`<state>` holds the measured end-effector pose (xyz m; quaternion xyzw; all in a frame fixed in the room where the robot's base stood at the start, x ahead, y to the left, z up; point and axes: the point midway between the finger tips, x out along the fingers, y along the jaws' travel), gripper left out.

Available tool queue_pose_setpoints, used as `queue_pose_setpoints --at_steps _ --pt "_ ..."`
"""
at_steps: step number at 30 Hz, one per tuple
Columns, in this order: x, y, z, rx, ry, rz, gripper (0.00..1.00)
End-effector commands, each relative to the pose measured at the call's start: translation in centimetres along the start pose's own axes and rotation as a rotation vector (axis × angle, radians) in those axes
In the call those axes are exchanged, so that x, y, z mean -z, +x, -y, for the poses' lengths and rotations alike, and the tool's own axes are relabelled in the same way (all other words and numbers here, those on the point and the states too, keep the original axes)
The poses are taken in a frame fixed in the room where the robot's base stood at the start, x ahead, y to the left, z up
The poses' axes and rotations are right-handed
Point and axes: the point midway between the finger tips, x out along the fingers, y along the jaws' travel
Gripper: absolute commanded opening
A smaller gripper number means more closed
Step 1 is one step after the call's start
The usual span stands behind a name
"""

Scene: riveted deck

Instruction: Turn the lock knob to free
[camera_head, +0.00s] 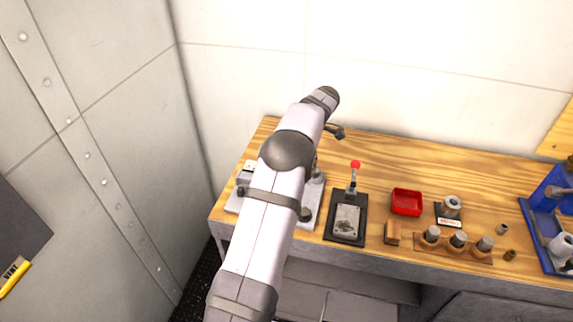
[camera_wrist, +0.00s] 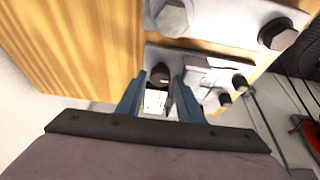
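A grey metal fixture (camera_head: 316,190) stands at the left end of the wooden bench, partly hidden behind my arm. Dark round knobs show on it, one at its left (camera_head: 241,191) and one at its right (camera_head: 306,214). In the wrist view, my gripper (camera_wrist: 159,80) has its two blue-grey fingers apart, with nothing held between them. A dark knob (camera_wrist: 160,73) on the fixture's pale plate shows in the gap between the fingertips. Other dark knobs (camera_wrist: 278,34) show to the right. I cannot tell which is the lock knob. My gripper is hidden in the head view.
A black-based device with a red-tipped lever (camera_head: 355,165) stands right of the fixture. Farther right are a red tray (camera_head: 407,201), a rack of several cylinders (camera_head: 457,240) and a blue holder (camera_head: 540,225). The wall lies behind the bench.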

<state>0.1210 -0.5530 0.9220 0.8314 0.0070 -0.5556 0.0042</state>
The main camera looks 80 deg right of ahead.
Motion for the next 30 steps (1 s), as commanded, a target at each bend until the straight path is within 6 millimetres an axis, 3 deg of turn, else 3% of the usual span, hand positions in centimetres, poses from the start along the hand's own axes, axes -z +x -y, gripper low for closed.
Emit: queue_pose_setpoints --at_steps 15,30 --pt "-0.1 -6.2 -0.1 -0.003 -0.001 0.001 0.34" --pt "-0.1 -6.9 0.0 -0.001 0.0 0.001 0.34"
